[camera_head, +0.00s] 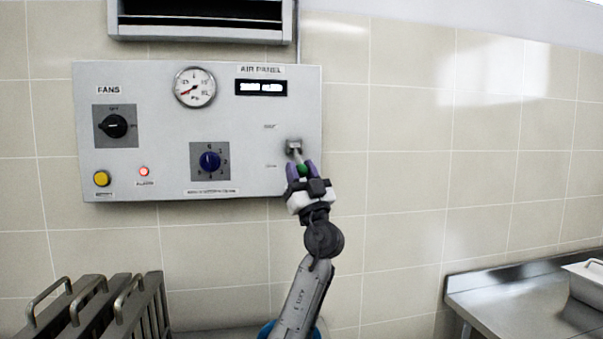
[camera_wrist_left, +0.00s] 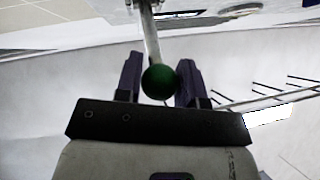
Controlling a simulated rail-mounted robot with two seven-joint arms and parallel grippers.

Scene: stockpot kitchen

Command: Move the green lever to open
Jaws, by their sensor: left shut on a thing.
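The green lever is a metal rod with a green ball knob (camera_head: 302,169) at the right side of the grey air panel (camera_head: 250,115). The rod comes out of a small metal mount (camera_head: 294,146) and slants down toward me. My left gripper (camera_head: 303,170) has its two purple fingers on either side of the knob, shut on it. In the left wrist view the green knob (camera_wrist_left: 159,81) sits between the fingertips of the left gripper (camera_wrist_left: 160,78), with the rod running up from it. The small labels beside the lever are too blurred to read. My right gripper is not in view.
The panel also has a black fans knob (camera_head: 115,126), a pressure gauge (camera_head: 195,87), a blue dial (camera_head: 209,161), a yellow button (camera_head: 102,178) and a red light (camera_head: 144,171). Metal racks (camera_head: 100,305) stand at lower left, a steel counter (camera_head: 520,300) at lower right.

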